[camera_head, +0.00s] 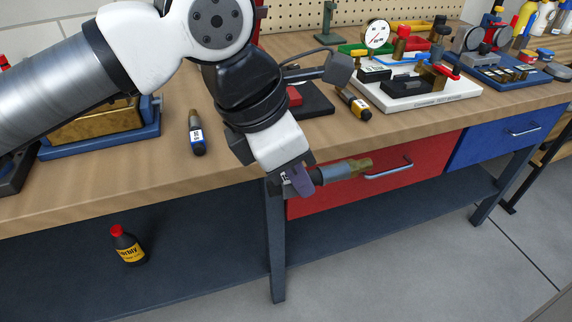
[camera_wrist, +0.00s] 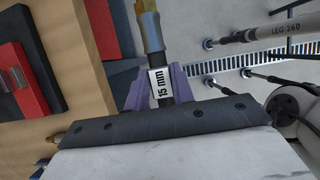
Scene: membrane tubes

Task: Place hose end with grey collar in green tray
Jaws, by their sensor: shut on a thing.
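My gripper (camera_head: 298,180), with purple fingers, is shut on a short hose end with a grey collar (camera_head: 334,173) and a brass tip. It holds the piece in front of the bench edge, before the red drawer, with the tip pointing right. In the wrist view, the hose end (camera_wrist: 153,38) lies between the purple fingers (camera_wrist: 158,90), its white "15 mm" label between them.
A hose end with a blue-and-white label (camera_head: 197,136) and another with a yellow label (camera_head: 352,101) lie on the bench. A white board with a gauge (camera_head: 420,96) stands right of them. A black bottle (camera_head: 127,246) is on the lower shelf.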

